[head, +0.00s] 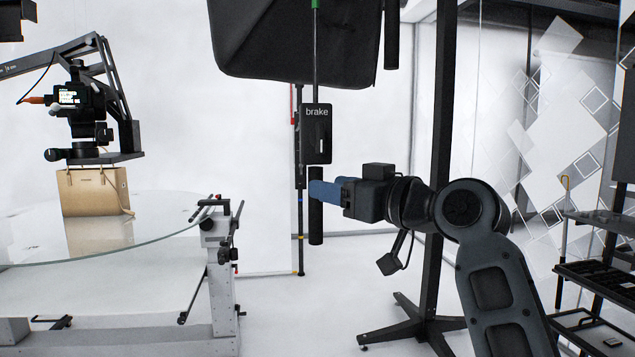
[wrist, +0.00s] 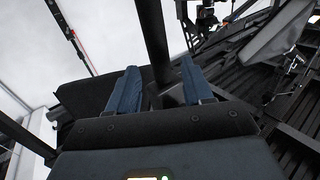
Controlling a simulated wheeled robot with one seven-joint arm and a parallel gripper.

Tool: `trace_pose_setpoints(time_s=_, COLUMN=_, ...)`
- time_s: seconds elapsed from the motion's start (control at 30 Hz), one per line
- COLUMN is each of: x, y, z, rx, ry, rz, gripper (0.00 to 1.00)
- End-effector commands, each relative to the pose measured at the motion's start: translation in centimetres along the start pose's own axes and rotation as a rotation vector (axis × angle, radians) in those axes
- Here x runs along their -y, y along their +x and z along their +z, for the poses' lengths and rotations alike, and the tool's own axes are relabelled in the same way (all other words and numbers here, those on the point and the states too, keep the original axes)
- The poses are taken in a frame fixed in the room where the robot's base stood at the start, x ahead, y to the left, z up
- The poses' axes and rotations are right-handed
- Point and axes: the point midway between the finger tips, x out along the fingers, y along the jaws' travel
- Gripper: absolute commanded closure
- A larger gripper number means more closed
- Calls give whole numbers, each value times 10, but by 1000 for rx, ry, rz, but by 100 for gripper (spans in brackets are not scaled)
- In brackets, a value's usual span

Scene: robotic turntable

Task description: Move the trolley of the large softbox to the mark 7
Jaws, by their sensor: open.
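The large softbox (head: 295,45) hangs black at the top of the head view, cut off by the frame edge. Below it, a black box labelled "brake" (head: 317,133) sits on a thin rod, with a black vertical grip bar (head: 316,230) beneath. My gripper (head: 318,190) is at the upper part of this bar, its blue fingers level. In the wrist view, the open fingers (wrist: 159,88) stand on either side of a dark bar (wrist: 152,35); contact cannot be told. A black post with a footed base (head: 420,325) stands behind my arm. No mark 7 is visible.
A glass turntable (head: 160,232) with a tan bag (head: 90,192) and a camera on a boom (head: 80,100) stands at left. A black shelf rack (head: 595,275) stands at right. White floor shows between the turntable and the post.

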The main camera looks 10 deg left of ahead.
Motion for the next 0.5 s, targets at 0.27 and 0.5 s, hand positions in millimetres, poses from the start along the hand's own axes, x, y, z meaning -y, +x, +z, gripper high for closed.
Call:
trace_pose_setpoints(time_s=0.27, x=0, y=40, z=-2, rx=1, ry=1, rz=-1, gripper=49)
trace_pose_setpoints(time_s=0.5, x=0, y=50, z=0, rx=0, ry=1, rz=1, gripper=49)
